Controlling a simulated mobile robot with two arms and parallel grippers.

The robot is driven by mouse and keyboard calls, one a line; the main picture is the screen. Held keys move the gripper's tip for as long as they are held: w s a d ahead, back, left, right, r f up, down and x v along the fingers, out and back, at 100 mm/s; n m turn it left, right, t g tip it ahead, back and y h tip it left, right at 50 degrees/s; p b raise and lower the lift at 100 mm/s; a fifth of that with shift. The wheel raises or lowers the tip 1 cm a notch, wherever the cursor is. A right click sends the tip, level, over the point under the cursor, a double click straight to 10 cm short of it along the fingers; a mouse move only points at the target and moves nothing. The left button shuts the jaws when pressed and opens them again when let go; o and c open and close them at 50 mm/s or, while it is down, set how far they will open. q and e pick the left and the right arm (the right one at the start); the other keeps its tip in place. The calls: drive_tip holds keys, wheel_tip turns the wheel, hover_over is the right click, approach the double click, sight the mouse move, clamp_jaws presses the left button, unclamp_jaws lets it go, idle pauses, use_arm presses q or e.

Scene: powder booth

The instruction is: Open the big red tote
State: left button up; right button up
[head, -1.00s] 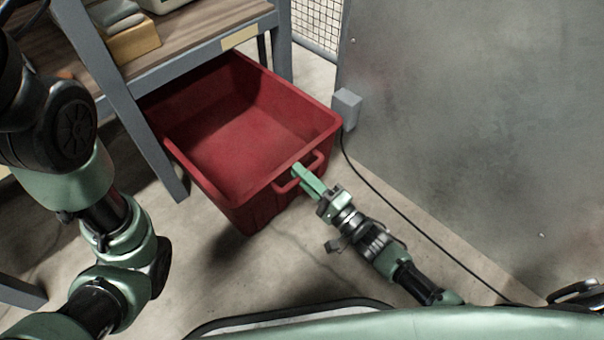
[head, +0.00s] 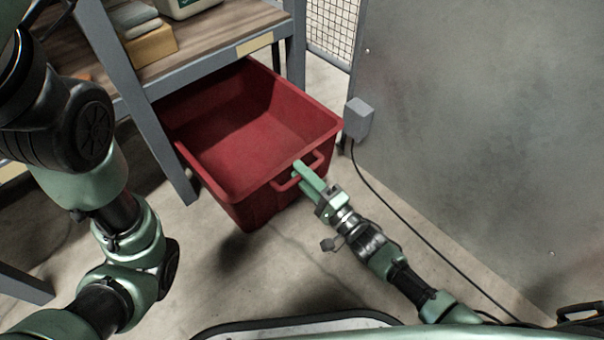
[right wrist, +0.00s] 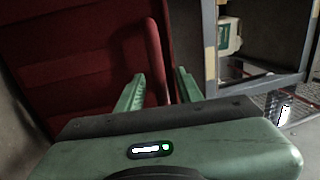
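The big red tote (head: 250,208) stands on the floor partly under a shelf. Its top is open and its inside looks empty. Its rear part is hidden by the shelf. A red loop handle (head: 318,163) is on its front side. My right gripper (head: 302,175) is at this handle. In the right wrist view the handle bar (right wrist: 154,50) runs between the two green fingers of the gripper (right wrist: 159,82), with gaps beside it, so the fingers look open around it. My left arm shows at the left of the head view, but its gripper does not.
The shelf's grey leg (head: 155,130) stands beside the tote's left side. A yellow box (head: 152,46) sits on the shelf. A grey metal wall (head: 470,130) with a small grey box (head: 358,118) and a hanging cable is at right. Floor in front is clear.

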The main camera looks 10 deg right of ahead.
drive_tip(key=p+v, duration=0.3)
drive_tip(key=v, duration=0.4)
drive_tip(key=shift+s+d+p, duration=0.25)
drive_tip(key=shift+s+p, duration=0.05)
drive_tip(key=shift+f, duration=0.15)
